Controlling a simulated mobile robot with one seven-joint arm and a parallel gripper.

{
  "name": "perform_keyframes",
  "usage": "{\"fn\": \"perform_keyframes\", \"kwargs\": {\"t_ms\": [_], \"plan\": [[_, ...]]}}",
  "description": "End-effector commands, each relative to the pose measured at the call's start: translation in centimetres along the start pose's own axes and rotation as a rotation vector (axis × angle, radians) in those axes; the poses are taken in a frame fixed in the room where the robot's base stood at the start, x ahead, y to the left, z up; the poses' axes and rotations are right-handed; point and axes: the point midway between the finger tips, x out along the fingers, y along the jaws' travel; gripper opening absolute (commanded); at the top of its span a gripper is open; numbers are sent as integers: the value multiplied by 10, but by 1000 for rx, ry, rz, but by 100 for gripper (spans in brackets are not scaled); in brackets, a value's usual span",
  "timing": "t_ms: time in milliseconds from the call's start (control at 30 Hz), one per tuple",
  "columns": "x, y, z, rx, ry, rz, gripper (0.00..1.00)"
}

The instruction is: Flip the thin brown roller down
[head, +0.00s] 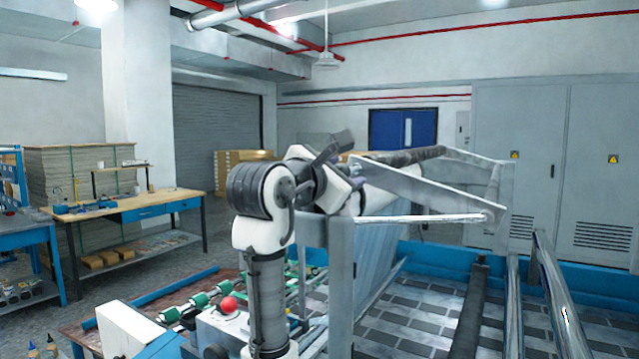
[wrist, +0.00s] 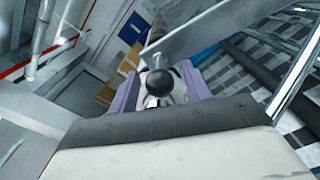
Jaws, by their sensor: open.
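A thin dark brown roller (head: 408,155) lies raised and nearly level between the grey swing arms of the metal frame (head: 420,190) in the head view. In the wrist view, part of a dark roller (wrist: 158,28) shows beyond a grey metal plate (wrist: 230,30). My gripper (wrist: 158,90) is open, with its purple-grey fingers on either side of a dark round knob (wrist: 160,81). I cannot tell whether either finger touches the knob. In the head view, my arm reaches behind the upright, and the frame hides the fingertips.
A lower dark roller (head: 471,310) and shiny metal rails (head: 548,290) run over the patterned bed at right. A red button (head: 228,304) sits on a box near my arm. A wooden workbench (head: 125,204) stands at left. Grey cabinets (head: 560,150) stand behind.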

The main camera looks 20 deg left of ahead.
Motion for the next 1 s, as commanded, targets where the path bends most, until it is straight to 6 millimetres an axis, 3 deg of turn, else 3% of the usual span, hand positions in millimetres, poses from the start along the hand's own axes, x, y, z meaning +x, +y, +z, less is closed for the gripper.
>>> {"fn": "perform_keyframes", "kwargs": {"t_ms": [300, 500, 700, 1000], "plan": [[-74, -2, -3, 1, -3, 3, 49], [-104, -1, -2, 1, -1, 2, 49], [-114, -1, -1, 0, 1, 0, 49], [-114, -2, 1, 8, 0, -2, 50]]}}
